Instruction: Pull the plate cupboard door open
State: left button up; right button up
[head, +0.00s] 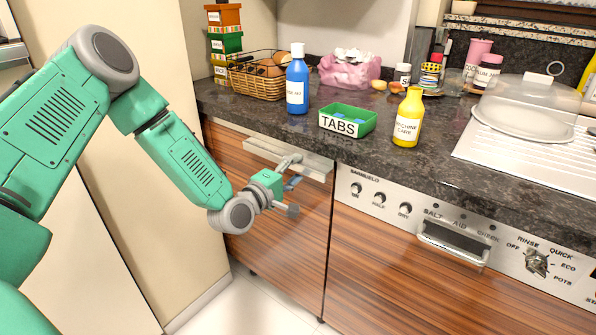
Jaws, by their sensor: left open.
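A wood-grain cupboard door (279,248) stands shut under the counter, left of the dishwasher. A silver handle strip (262,148) runs along its top edge. My left gripper (293,185) is in front of the upper part of this door, just below and partly over the strip. Its fingers are apart, with one near the strip and one lower. I see nothing held between them. I cannot tell whether the upper finger touches the handle. My right gripper is not in view.
A dishwasher panel (375,209) with knobs and a handle (453,244) adjoins on the right. The dark counter (260,110) above bears a TABS box (348,121), a blue bottle (297,80), a yellow bottle (408,118) and a basket (258,80). White floor (262,305) below is clear.

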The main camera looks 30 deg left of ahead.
pick_arm(q)
jog(key=shift+w+d, duration=0.15)
jog(key=shift+w, duration=0.4)
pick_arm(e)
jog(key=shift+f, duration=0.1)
